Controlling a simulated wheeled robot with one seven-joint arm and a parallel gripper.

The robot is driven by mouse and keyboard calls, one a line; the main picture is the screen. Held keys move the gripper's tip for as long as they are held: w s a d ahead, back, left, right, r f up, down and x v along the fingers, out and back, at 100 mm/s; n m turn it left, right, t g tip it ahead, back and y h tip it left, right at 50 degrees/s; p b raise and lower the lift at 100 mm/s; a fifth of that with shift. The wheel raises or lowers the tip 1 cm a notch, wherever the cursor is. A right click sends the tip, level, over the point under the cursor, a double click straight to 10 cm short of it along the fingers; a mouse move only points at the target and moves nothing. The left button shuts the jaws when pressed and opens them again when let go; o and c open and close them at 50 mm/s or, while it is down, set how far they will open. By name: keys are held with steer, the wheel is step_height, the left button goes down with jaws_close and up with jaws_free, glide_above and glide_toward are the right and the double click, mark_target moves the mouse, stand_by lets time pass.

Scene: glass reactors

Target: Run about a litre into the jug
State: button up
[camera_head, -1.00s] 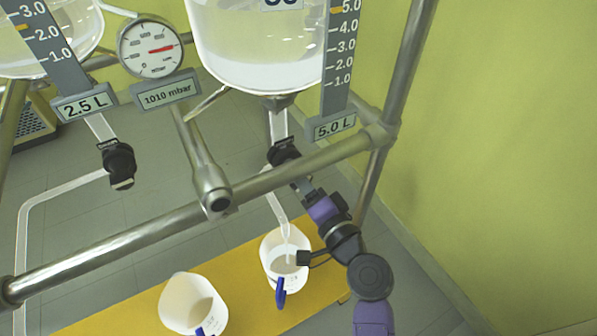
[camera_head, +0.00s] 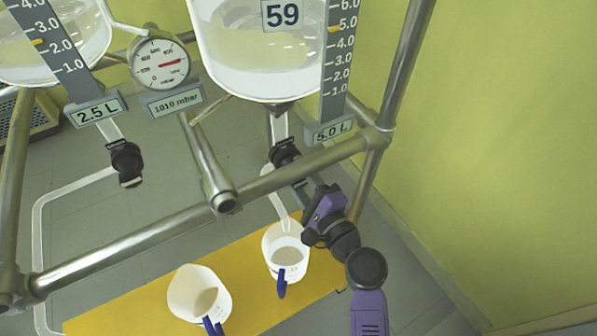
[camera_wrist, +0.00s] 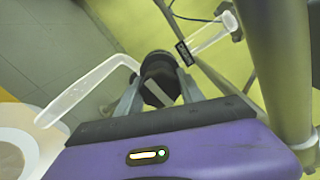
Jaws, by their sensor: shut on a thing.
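The glass vessel marked 59 (camera_head: 262,60) holds clear liquid, with a scale (camera_head: 337,75) at its right. Below it is a black outlet valve (camera_head: 285,153) with a glass spout (camera_head: 279,207) angling down. My gripper (camera_head: 302,187) is shut on the valve's black knob, which shows between the fingers (camera_wrist: 160,85) in the wrist view. A white jug (camera_head: 272,243) with a blue handle stands under the spout, with liquid inside. I cannot make out a stream from the spout. The jug's rim is partly visible in the wrist view (camera_wrist: 50,140).
A second white jug (camera_head: 180,295), also holding some liquid, stands to the left on the yellow board (camera_head: 130,310). A metal rail (camera_head: 150,228) crosses in front of the valves. The pressure gauge (camera_head: 160,64) and another vessel with its valve (camera_head: 126,160) are at left.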

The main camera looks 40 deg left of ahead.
mark_target(303, 182)
steer(key=shift+f+m, duration=0.1)
steer(key=shift+m, duration=0.2)
steer(key=o, duration=1.4)
steer(key=p+v, duration=0.1)
steer(key=v, duration=0.7)
